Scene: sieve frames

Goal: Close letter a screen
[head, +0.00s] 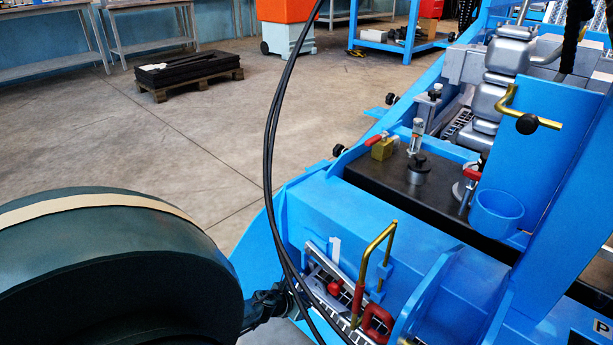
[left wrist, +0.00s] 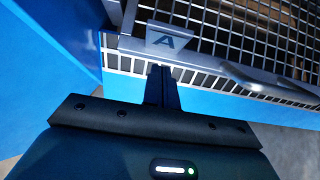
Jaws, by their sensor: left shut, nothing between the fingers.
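The letter A screen, a grey-framed wire mesh (left wrist: 245,38), fills the upper part of the left wrist view. A grey plate with a dark letter A (left wrist: 167,40) sits at its near edge. My left gripper (left wrist: 162,72) is shut and empty, its fingertips just below the plate; I cannot tell if they touch it. A slotted strip (left wrist: 205,79) runs below the frame. In the head view my left gripper (head: 284,298) is beside the blue machine's lower grey grille, partly behind black cables. How far the screen is open is unclear. My right gripper is not in view.
The blue machine (head: 400,240) fills the right side, with a brass handle (head: 378,245), red-handled parts (head: 377,322) and a blue cup (head: 497,213) on it. Black cables (head: 268,150) hang in front. Concrete floor to the left is clear up to a pallet (head: 190,84).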

